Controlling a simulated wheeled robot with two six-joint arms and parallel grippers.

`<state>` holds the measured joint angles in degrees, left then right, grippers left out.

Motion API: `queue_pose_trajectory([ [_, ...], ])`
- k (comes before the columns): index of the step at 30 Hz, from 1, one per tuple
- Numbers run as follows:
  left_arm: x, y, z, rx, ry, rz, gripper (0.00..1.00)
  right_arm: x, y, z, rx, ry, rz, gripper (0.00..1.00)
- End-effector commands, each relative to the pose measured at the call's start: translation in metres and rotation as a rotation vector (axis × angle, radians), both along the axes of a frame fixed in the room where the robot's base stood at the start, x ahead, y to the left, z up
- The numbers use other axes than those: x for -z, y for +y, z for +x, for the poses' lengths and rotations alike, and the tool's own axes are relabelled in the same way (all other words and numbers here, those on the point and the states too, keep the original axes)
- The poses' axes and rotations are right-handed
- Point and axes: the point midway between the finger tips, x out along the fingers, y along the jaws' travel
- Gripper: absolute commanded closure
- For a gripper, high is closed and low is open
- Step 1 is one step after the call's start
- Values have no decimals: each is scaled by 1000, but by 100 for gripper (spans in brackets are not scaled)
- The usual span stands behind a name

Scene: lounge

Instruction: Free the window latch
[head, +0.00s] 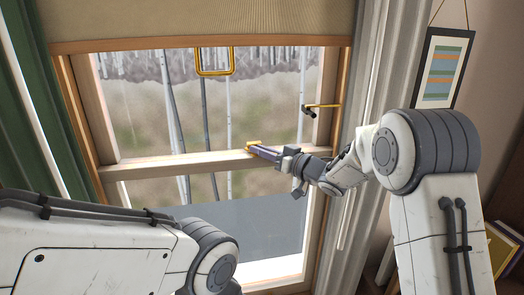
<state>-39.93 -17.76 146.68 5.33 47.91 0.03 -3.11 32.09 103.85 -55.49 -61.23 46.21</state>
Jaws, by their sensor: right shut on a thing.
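The window latch (252,144) is a small yellow piece on the middle rail (190,163) of the wooden sash window. My right gripper (262,152) reaches in from the right and is shut on the latch at the top of the rail. Its fingers hide part of the latch, so I cannot tell which way the latch is turned. My left arm crosses the lower left of the head view, and its gripper is out of the picture.
A tan blind (190,20) with a yellow pull ring (214,62) hangs above. A yellow and black handle (320,107) is on the right of the frame. A green curtain (25,110) hangs left, and a framed picture (443,70) hangs right. Books (503,245) stand at lower right.

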Motion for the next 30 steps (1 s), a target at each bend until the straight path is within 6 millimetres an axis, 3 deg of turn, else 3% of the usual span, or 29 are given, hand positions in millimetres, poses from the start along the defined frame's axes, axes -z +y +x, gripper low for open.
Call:
queue_pose_trajectory([
  [1, 0, 0, 0, 0, 0, 0, 56, -1, 3, -2, -8, -2, 2, 100],
  [2, 0, 0, 0, 0, 0, 0, 56, -1, 3, -2, -8, -2, 2, 69],
  [3, 0, 0, 0, 0, 0, 0, 56, -1, 3, -2, -8, -2, 2, 54],
  [21, 1, 0, 0, 0, 0, 0, 56, 0, 0, 0, 5, -1, 1, 54],
  [30, 23, 0, 0, 0, 0, 0, 56, 3, 4, -4, 147, -2, 2, 54],
])
